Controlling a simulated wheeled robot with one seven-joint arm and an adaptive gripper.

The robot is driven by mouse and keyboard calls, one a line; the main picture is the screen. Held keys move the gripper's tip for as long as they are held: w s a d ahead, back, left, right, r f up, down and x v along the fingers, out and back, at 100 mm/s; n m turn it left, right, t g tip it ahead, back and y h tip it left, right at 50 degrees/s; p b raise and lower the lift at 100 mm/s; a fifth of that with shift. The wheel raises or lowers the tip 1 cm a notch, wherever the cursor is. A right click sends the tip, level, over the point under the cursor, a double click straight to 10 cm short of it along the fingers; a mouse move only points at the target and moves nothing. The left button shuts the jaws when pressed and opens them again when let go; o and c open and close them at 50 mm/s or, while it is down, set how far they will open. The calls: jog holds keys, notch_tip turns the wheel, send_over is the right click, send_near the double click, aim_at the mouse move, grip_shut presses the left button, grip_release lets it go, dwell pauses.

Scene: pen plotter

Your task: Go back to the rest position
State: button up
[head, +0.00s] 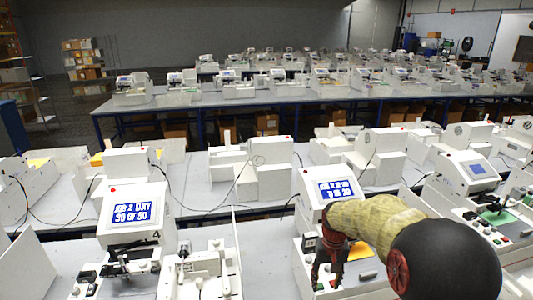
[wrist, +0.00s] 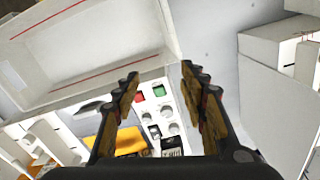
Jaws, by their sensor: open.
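In the wrist view my gripper (wrist: 160,85) is open, with its two fingers apart and nothing between them. It is above a plotter's control panel (wrist: 158,110) with green and red buttons and round knobs. In the head view my arm reaches in from the lower right, and my gripper (head: 327,262) is partly hidden by the arm. It is in front of a white plotter whose screen (head: 336,189) is lit blue with white text. Whether the fingers touch the machine cannot be told.
Another white plotter (head: 128,208) with a lit screen stands to the left, and one with a grey-blue screen (head: 477,168) to the right. A white tray (wrist: 75,50) with red lines is near the fingers. Orange material (wrist: 130,141) lies by the left finger. Rows of similar machines fill the tables behind.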

jog(key=s+r+t+b, duration=0.2)
jog(key=s+b, duration=0.2)
jog(key=s, duration=0.6)
jog(key=s+r+t+b, duration=0.1)
jog(key=s+r+b, duration=0.2)
jog(key=s, duration=0.7)
jog(key=s+r+n+t+b, duration=0.1)
jog(key=s+r+t+b, duration=0.1)
jog(key=s+b, duration=0.3)
jog(key=s+r, duration=0.1)
jog(key=s, duration=0.3)
jog(key=shift+s+t, duration=0.3)
jog(key=shift+s, duration=0.1)
dwell(4.7)
